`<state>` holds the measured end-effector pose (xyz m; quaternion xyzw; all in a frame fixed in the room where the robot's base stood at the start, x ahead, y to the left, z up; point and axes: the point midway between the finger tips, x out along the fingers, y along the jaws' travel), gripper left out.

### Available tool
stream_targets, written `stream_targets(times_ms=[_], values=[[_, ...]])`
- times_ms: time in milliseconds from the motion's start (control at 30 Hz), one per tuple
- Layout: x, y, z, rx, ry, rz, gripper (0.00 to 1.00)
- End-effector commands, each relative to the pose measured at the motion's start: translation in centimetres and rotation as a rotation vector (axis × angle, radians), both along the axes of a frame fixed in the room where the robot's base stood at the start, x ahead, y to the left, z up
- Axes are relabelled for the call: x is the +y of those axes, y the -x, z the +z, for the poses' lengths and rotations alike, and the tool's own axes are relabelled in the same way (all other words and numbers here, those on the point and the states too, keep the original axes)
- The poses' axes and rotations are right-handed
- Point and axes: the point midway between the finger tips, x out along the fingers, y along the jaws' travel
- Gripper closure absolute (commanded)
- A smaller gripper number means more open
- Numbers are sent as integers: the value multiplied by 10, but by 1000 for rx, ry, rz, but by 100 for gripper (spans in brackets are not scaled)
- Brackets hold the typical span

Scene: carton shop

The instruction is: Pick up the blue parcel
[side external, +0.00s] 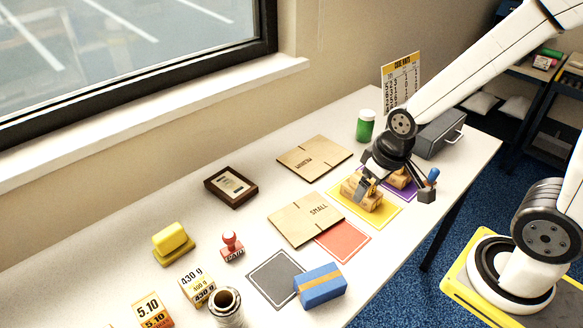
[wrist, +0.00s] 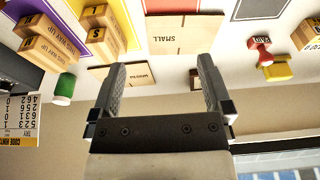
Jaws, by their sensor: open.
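The blue parcel (side external: 318,288), with an orange-tan band across it, lies near the front edge of the table in the side view. It sits beside the dark grey mat (side external: 273,279), seeming to overlap its right corner. My gripper (side external: 366,188) is well away from it, farther back and to the right, above the yellow mat and brown parcels. In the wrist view my gripper (wrist: 162,64) has its two fingers spread with nothing between them. The blue parcel does not show in the wrist view.
Brown parcels (side external: 370,199) sit on the yellow mat (side external: 391,217) under my gripper. The flat "SMALL" carton (side external: 299,222) and red mat (side external: 343,241) lie between there and the blue parcel. A roll (side external: 226,304) and red stamp (side external: 231,246) stand to its left.

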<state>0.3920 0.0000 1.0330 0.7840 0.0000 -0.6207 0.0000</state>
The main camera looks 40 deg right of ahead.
Motion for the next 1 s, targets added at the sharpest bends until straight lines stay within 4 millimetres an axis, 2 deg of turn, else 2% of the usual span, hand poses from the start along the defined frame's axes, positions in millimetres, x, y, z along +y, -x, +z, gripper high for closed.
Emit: stream_targets(times_ms=[267,367,567,800,1000], values=[[-1,6,-7,44,-15,-27,0],[-2,16,-17,113,-40,-70,0],[2,50,-44,350,-147,-219,0],[27,94,-65,684,-373,-444,0],[54,111,-69,915,-613,-631,0]])
